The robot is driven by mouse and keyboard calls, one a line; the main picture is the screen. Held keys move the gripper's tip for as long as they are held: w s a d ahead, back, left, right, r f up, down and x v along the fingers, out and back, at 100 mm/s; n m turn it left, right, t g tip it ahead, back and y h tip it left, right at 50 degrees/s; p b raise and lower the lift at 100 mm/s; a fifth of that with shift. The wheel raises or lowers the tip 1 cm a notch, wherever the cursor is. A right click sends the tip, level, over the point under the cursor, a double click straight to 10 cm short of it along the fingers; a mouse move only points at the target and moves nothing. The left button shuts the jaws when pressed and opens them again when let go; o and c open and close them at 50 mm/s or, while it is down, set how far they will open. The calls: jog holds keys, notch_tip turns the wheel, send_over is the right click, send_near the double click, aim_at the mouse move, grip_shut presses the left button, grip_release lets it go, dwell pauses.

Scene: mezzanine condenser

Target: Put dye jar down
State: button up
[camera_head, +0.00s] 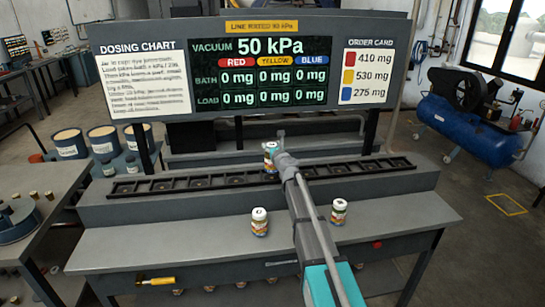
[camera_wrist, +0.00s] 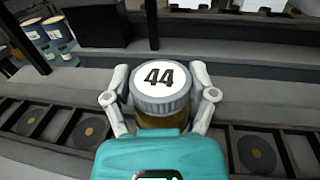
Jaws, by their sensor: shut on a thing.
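The dye jar (camera_wrist: 162,88) has a white lid marked 44. In the wrist view my gripper (camera_wrist: 162,98) is shut on it, with one finger on each side. In the head view the held jar (camera_head: 270,156) is upright at the black rack (camera_head: 190,182), near the middle of the row, and my gripper (camera_head: 279,150) is partly hidden by my arm. I cannot tell whether the jar touches the rack. Two other jars stand on the bench front, one left of my arm (camera_head: 260,222) and one right of it (camera_head: 338,212).
The rack's round seats (camera_wrist: 257,153) on both sides look empty. A display board (camera_head: 275,72) reading 50 kPa stands behind the rack on posts. The bench top (camera_head: 160,235) is clear at left. A blue compressor (camera_head: 470,125) stands at right.

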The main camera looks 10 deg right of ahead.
jog(key=shift+w+d+f+b, duration=0.1)
jog(key=shift+w+f+b, duration=0.35)
jog(key=shift+f+b, duration=1.55)
jog(key=shift+b, duration=0.05)
jog(key=shift+f, duration=0.15)
jog(key=o, duration=1.2)
jog(key=shift+o, duration=0.2)
jog(key=shift+r, duration=0.25)
jog(key=s+d, duration=0.2)
jog(key=s, duration=1)
jog(key=shift+a, duration=0.15)
